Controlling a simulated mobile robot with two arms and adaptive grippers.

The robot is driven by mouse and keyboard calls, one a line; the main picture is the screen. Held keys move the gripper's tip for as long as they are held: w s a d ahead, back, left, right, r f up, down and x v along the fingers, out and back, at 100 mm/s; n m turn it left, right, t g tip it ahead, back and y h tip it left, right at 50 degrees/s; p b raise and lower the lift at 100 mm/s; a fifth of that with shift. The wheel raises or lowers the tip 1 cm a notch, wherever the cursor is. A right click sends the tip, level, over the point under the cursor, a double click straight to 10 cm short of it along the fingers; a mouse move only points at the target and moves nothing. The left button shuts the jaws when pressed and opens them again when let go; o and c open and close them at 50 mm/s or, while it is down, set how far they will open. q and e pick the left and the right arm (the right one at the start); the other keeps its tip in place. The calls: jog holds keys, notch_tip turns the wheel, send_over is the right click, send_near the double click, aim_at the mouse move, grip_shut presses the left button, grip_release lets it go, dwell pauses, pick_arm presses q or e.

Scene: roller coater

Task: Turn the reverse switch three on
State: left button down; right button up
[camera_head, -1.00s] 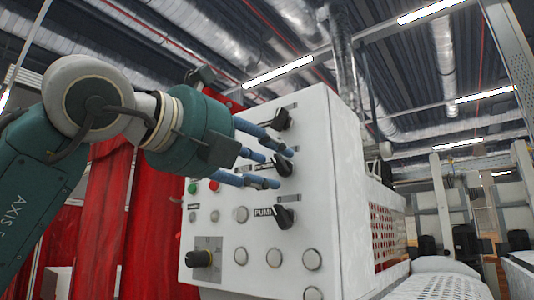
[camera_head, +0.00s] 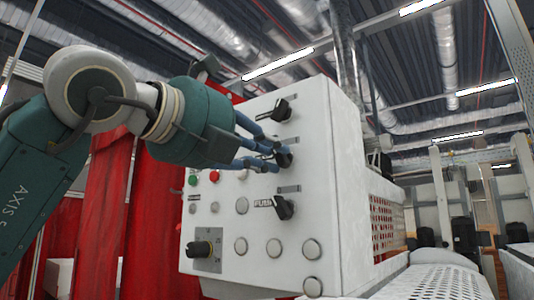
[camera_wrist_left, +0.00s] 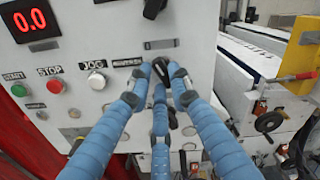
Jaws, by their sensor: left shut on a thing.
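A column of black rotary switches is on the front of the white control panel. The middle switch (camera_head: 285,158) is the one at my left gripper (camera_head: 274,156). In the left wrist view, the blue fingers of this gripper (camera_wrist_left: 164,72) are shut around a black knob (camera_wrist_left: 160,66), which they partly cover. Labels by it are small; one reads JOG, and the one beside the knob is too blurred to read surely. The upper black switch (camera_head: 281,110) and the lower black switch (camera_head: 284,208), beside a PUMP label, are clear of the fingers. My right gripper is not in view.
The white control panel (camera_head: 335,230) also carries a green button (camera_head: 193,181), a red button (camera_head: 214,177), several round grey buttons and a dark knob (camera_head: 201,248) at lower left. A red curtain (camera_head: 105,215) hangs to the left. Perforated machine guarding (camera_head: 386,228) is on the right.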

pick_arm(q)
jog(key=m, duration=0.6)
jog(key=shift+r, duration=0.2)
jog(key=m, duration=0.4)
jog(key=shift+m+p, duration=0.35)
jog(key=shift+m, duration=0.05)
jog(key=shift+d, duration=0.1)
jog(key=c, duration=1.6)
grip_release()
jog(key=shift+o, duration=0.2)
jog(key=shift+s, duration=0.1)
jog(key=v, duration=1.2)
